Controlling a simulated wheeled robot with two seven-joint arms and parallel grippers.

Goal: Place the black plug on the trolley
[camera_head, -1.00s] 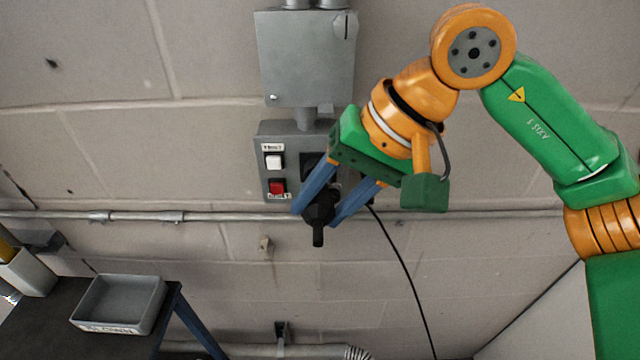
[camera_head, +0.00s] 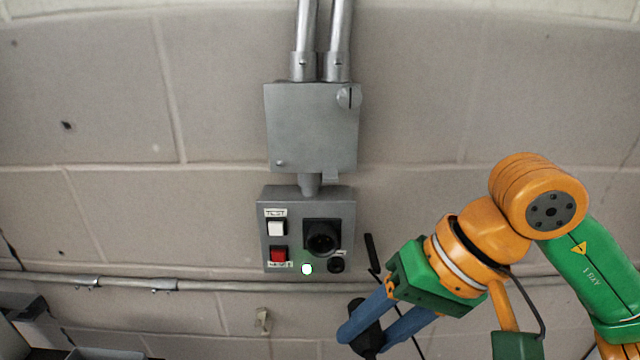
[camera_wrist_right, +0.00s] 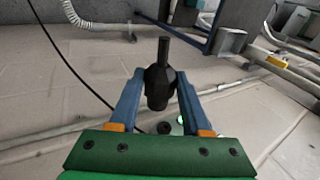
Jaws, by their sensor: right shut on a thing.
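The black plug (camera_head: 368,322) is between the blue fingers of my right gripper (camera_head: 364,335), low and to the right of the wall control box in the head view. My right gripper is shut on it. In the right wrist view the plug (camera_wrist_right: 158,82) stands up between the fingertips, its narrow end pointing away. The plug is clear of the wall socket (camera_head: 322,237), which is empty. Only a sliver of the dark trolley (camera_head: 46,348) shows at the lower left, with the rim of a grey tray (camera_head: 92,354). My left gripper is not in view.
The grey control box (camera_head: 308,225) has a white switch, a red switch and a lit green lamp (camera_head: 307,269). A metal conduit (camera_head: 190,286) runs along the wall below it. A black cable (camera_wrist_right: 65,60) crosses the wrist view's left side.

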